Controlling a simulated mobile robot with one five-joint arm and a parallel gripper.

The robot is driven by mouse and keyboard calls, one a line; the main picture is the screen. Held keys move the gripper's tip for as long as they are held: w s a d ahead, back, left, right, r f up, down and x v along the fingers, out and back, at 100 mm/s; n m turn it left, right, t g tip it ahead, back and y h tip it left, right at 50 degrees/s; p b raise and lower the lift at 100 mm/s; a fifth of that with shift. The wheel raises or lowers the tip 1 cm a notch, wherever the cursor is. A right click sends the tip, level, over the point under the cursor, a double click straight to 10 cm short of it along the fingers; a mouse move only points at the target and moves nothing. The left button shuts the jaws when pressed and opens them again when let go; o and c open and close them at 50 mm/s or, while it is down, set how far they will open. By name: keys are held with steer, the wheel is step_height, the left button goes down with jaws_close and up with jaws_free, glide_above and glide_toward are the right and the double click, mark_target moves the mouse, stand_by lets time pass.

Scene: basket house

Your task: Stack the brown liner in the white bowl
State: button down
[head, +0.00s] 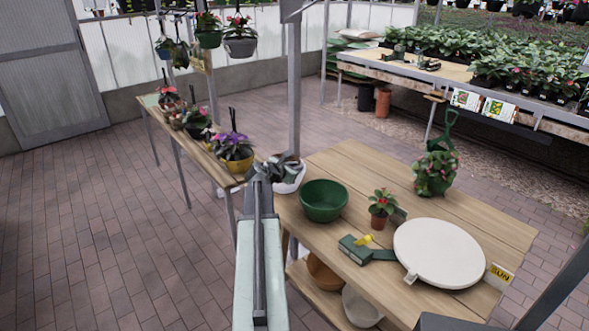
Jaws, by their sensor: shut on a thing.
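A brown bowl-shaped liner (325,273) sits on the shelf under the wooden table, partly hidden by the tabletop. A pale, whitish bowl (360,307) is on the same shelf, just right of and nearer than the liner. The two look separate. My gripper (281,168) is at the end of my outstretched arm, by the table's far left corner. It is shut on a white pot (290,187), whose upper part is mostly covered by the dark jaws. I cannot tell whether the pot touches the tabletop.
On the wooden table (470,222) are a green bowl (324,203), a small potted red flower (381,205), a dark green tool and a round white board (440,254). A narrow bench (190,140) with flowerpots stands left. Brick floor is open further left.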

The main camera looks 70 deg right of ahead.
steer(key=c, duration=1.7)
jaws_free()
steer(key=shift+r, duration=0.2)
steer(key=shift+r+p, duration=0.6)
steer(key=shift+p, duration=0.25)
steer(key=p+v, duration=0.4)
steer(key=v, duration=0.8)
steer(key=shift+a+f, duration=0.1)
steer(key=shift+f, duration=0.1)
